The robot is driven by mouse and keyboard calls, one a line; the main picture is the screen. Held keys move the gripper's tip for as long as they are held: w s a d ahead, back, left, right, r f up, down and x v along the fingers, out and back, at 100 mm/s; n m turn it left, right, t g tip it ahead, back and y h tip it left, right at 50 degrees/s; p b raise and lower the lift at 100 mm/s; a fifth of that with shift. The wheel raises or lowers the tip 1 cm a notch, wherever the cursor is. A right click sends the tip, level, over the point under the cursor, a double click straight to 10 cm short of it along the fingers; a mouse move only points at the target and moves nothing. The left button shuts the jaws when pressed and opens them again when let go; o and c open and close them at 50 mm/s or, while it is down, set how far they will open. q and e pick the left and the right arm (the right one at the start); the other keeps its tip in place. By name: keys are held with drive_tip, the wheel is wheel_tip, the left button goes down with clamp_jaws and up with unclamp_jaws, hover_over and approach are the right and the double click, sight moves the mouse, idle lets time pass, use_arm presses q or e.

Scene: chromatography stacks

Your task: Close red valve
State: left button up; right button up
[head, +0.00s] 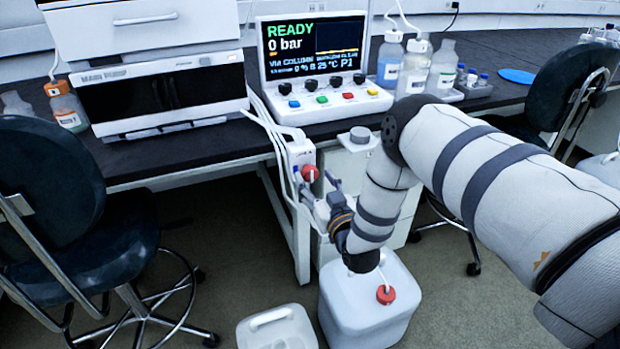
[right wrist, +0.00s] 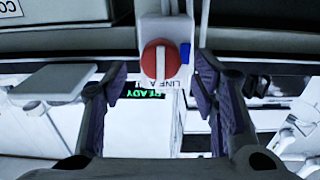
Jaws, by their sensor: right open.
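The red valve (head: 309,174) sits on a white fitting at the front edge of the bench, below the control panel. In the right wrist view it is a round red knob (right wrist: 149,63) with a white bar across it, standing upright in the picture. My right gripper (head: 330,190) is just right of the valve in the head view. In the right wrist view my right gripper (right wrist: 160,80) is open, one finger on each side of the knob, with gaps on both sides. Whether the fingers reach as deep as the knob is unclear. My left gripper is not in view.
A blue part (right wrist: 185,53) sits beside the knob. White tubes (head: 278,145) run down left of the valve. The control panel (head: 315,70) reads READY and 0 bar. A white canister (head: 365,315) stands on the floor below my arm. A chair (head: 60,200) is at the left.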

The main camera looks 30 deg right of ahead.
drive_tip(key=shift+x, duration=1.15)
drive_tip(key=shift+a, duration=0.1)
drive_tip(key=c, duration=1.1)
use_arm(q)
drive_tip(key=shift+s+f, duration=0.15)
use_arm(e)
drive_tip(key=shift+c, duration=0.2)
drive_tip(key=m, duration=0.5)
drive_tip(key=shift+s, duration=0.1)
drive_tip(key=m, duration=0.4)
drive_tip(key=shift+f+b, duration=0.2)
drive_tip(key=shift+b, duration=0.1)
drive_tip(key=m, duration=0.4)
drive_tip(key=shift+d+f+m+b, duration=0.1)
drive_tip(key=shift+d+m+b, duration=0.1)
drive_tip(key=shift+m+b, duration=0.2)
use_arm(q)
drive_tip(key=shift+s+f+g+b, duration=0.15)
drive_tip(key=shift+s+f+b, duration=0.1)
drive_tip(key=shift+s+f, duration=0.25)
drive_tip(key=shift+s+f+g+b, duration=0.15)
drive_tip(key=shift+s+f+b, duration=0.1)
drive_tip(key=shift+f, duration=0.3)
use_arm(e)
drive_tip(key=shift+m, duration=1.9)
